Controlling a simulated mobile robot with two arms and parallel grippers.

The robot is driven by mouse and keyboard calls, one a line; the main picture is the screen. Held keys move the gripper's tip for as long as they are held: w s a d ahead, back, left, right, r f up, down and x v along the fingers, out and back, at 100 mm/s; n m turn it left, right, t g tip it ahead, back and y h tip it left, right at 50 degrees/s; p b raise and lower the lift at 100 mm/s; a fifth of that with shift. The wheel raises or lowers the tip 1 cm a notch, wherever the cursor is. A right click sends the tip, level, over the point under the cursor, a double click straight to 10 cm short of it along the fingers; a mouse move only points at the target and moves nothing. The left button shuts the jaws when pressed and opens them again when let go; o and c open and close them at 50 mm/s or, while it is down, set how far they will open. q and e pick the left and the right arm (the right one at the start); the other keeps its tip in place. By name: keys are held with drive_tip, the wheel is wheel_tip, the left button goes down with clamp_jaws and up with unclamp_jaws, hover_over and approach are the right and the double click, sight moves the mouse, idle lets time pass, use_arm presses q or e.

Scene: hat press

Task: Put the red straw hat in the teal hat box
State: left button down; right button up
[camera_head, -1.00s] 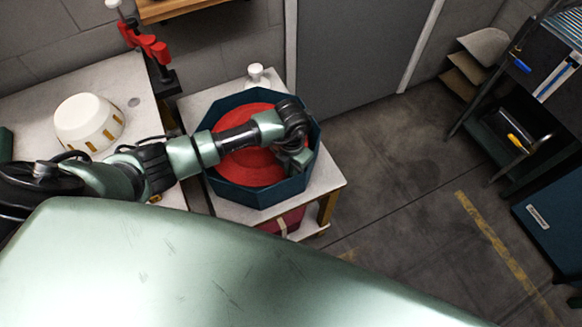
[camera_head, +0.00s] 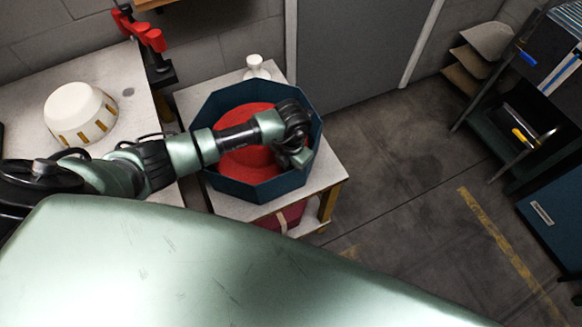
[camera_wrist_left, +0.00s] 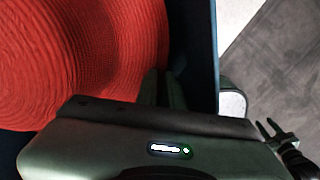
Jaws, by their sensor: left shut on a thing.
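The red straw hat (camera_head: 240,160) is inside the teal hat box (camera_head: 231,188), below the box's rim. The box is many-sided and stands open on a small white-topped table. My left arm reaches over the box from the left. My left gripper (camera_head: 302,160) is at the box's right inner side, shut on the hat's brim; its fingers are mostly hidden in the head view. In the left wrist view the woven red hat (camera_wrist_left: 85,55) fills the left, and the fingers (camera_wrist_left: 162,88) are at the brim beside the box wall (camera_wrist_left: 201,50). My right gripper is not in view.
A white bottle or knob (camera_head: 255,66) stands behind the box on the small table (camera_head: 205,82). A cream hat-like form (camera_head: 80,113) and a red clamp (camera_head: 148,36) are on the left bench. Floor to the right is clear, with a shelf rack (camera_head: 520,120) beyond.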

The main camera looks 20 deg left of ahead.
use_arm(q)
drive_tip(key=shift+f, duration=0.3)
idle(0.4)
drive_tip(key=c, duration=1.5)
unclamp_jaws()
drive_tip(key=shift+o, duration=0.2)
